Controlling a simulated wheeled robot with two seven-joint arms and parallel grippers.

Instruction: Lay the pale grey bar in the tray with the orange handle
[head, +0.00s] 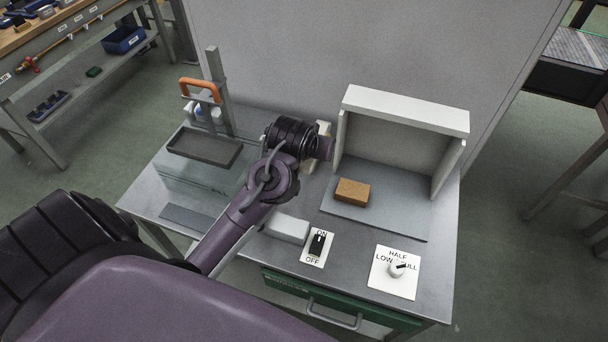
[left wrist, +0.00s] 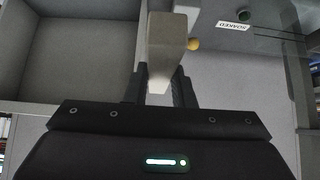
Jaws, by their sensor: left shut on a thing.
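My left gripper (head: 325,148) is shut on the pale grey bar (left wrist: 168,45), seen between its fingers (left wrist: 160,82) in the left wrist view. In the head view a pale end of the bar (head: 323,129) shows beside the gripper, which hides much of it. The gripper is above the back middle of the bench, left of the white hood. The dark shallow tray (head: 204,148) is to its left, above a clear tank, and looks empty. Its orange handle (head: 200,87) is up at a grey post behind it. My right gripper is not in view.
A white open-fronted hood (head: 405,110) stands at the back right, with a brown brick (head: 352,192) on the grey plate before it. A white block (head: 287,228), an ON/OFF switch (head: 317,246) and a dial (head: 396,270) lie along the front. A grey slab (head: 190,217) lies front left.

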